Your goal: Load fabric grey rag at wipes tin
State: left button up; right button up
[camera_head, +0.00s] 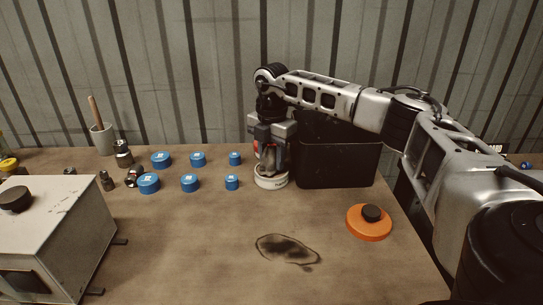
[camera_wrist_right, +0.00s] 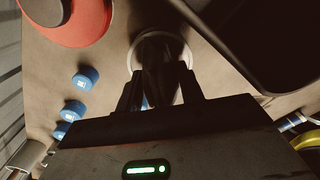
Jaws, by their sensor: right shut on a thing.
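The wipes tin (camera_head: 272,183) is a round white tin with dark lettering, standing on the bench left of the black bin. My right gripper (camera_head: 270,165) points straight down at its mouth. In the right wrist view, the tin's pale rim (camera_wrist_right: 186,44) rings a dark bunched cloth, which seems to be the grey rag (camera_wrist_right: 160,62). The right gripper (camera_wrist_right: 160,92) is shut on this cloth, with its fingertips at the tin's near rim. How deep the rag sits inside is hidden. My left gripper is not in view.
A black bin (camera_head: 338,165) stands close right of the tin. Several blue caps (camera_head: 198,159) lie to the left. An orange disc with a black knob (camera_head: 369,222) lies front right. A white box (camera_head: 50,240) fills the front left. The front middle is clear except a dark stain (camera_head: 286,249).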

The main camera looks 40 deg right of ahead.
jog(key=shift+f, duration=0.25)
dwell(0.4)
jog(key=shift+f, duration=0.15)
dwell(1.5)
jog(key=shift+p, duration=0.3)
notch_tip(320, 180, up, 5)
jog(key=p, duration=0.4)
jog(key=shift+r+p, duration=0.3)
jog(key=shift+r, duration=0.8)
